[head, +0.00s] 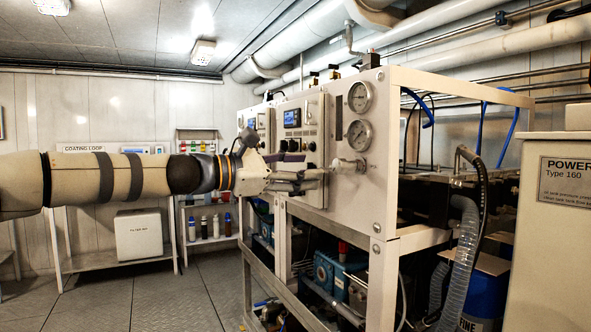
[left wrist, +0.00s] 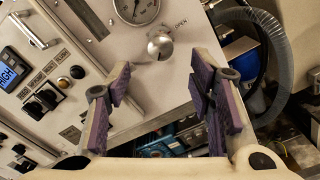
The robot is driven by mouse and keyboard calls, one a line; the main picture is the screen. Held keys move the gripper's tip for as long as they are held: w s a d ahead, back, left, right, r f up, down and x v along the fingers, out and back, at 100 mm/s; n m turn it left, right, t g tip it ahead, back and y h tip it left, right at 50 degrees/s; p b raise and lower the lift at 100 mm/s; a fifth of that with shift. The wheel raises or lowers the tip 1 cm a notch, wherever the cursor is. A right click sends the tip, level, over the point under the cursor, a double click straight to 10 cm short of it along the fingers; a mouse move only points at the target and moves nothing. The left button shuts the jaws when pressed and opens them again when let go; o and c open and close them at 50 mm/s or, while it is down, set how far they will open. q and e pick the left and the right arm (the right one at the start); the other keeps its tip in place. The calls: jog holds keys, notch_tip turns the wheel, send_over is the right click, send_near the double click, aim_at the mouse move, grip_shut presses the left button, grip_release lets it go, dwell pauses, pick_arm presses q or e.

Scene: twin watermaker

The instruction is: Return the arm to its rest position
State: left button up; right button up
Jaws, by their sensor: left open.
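My left arm (head: 120,178) reaches in from the left, stretched out level toward the white machine panel. My left gripper (head: 310,178) is at its end, in front of the panel; it also shows in the left wrist view (left wrist: 160,92). Its two purple-padded fingers are spread apart with nothing between them. A silver knob (left wrist: 160,46) marked OPEN sits on the panel just beyond the fingertips, apart from them in the left wrist view. The knob also shows in the head view (head: 349,165), close to the fingertips. My right gripper is not in view.
The panel carries two round gauges (head: 359,97) above the knob. Control boxes with switches (left wrist: 42,88) stand beside it. A grey corrugated hose (head: 464,250) hangs at the right, by a cream cabinet (head: 553,240). A shelf (head: 118,260) stands behind my arm. The floor (head: 165,300) below is clear.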

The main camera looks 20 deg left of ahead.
pick_arm(q)
jog(key=shift+v, duration=0.9)
jog(key=s+d+f+m+g+y, duration=0.1)
jog(key=d+f+g, duration=0.15)
jog(key=f, duration=0.75)
jog(key=s+d+f+m+g+y, duration=0.1)
jog(key=d+f+m+g+y, duration=0.15)
jog(key=f, duration=0.75)
jog(key=s+d+f+m+g+y, duration=0.1)
jog(key=s+d+f, duration=0.15)
jog(key=f, duration=0.85)
jog(key=s+d+f+m+g+y, duration=0.1)
jog(key=s+f+m+g, duration=0.1)
jog(key=s+f, duration=0.35)
jog(key=s+d+f+m+g+y, duration=0.1)
jog(key=s+f, duration=0.1)
jog(key=f, duration=0.6)
jog(key=s+a+f+m+g+y, duration=0.1)
jog(key=s+f+m+g, duration=0.15)
jog(key=s+f, duration=0.6)
jog(key=s+a+f+m+g+y, duration=0.15)
jog(key=s+f+m, duration=0.3)
jog(key=s, duration=0.75)
jog(key=s+a+f+m+g+y, duration=0.1)
jog(key=s+m, duration=0.6)
jog(key=s, duration=1.2)
jog(key=shift+a+g+y, duration=0.5)
jog(key=shift+a+g, duration=0.55)
jog(key=shift+g, duration=0.15)
